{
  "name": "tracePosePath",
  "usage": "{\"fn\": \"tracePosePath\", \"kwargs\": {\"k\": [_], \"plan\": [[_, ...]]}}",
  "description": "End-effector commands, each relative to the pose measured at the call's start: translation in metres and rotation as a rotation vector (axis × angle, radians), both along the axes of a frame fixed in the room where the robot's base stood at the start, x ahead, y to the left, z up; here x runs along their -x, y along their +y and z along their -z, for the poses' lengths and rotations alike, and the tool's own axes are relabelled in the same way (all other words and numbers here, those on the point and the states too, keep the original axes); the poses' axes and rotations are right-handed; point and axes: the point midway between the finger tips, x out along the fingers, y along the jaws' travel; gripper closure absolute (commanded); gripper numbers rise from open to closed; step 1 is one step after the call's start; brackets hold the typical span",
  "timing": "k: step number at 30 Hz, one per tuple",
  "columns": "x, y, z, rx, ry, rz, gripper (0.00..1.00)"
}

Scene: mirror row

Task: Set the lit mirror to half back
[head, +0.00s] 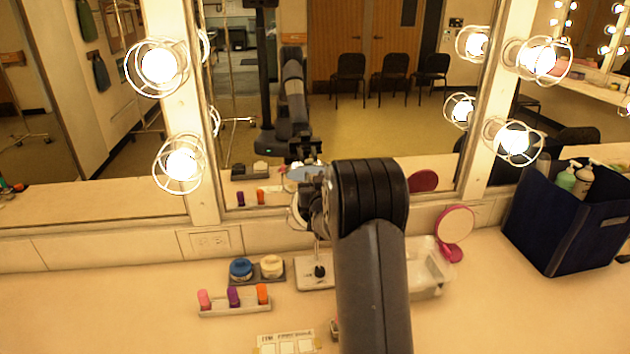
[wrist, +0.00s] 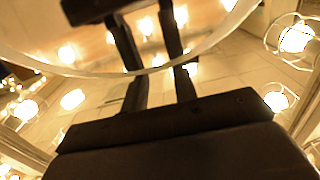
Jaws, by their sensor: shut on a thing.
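The round mirror (head: 297,211) on a stand is mostly hidden behind my arm in the head view; its pale base (head: 313,273) with a black knob stands on the counter. In the wrist view, the mirror glass (wrist: 207,27) fills the top, with a curved rim and bright bulb reflections. My gripper (head: 317,200) is at the mirror's edge, partly hidden by my wrist. In the wrist view its two dark fingers (wrist: 152,65) cross the rim, and it is shut on the mirror. The exact tilt of the mirror cannot be told.
A lipstick holder (head: 235,307) and two jars (head: 257,268) are left of the base. A clear tray (head: 428,280) and pink hand mirror (head: 455,224) stand right of my arm. A navy caddy (head: 560,225) is far right. Lit bulbs (head: 180,164) flank the wall mirror.

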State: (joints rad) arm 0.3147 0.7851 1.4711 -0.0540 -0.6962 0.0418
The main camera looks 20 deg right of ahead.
Motion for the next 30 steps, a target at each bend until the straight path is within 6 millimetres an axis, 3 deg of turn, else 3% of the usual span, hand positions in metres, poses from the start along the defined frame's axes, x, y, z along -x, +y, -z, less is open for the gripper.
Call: {"fn": "tracePosePath", "kwargs": {"k": [30], "plan": [[0.018, 0.005, 0.000, 0.072, -0.252, 0.000, 1.00]]}}
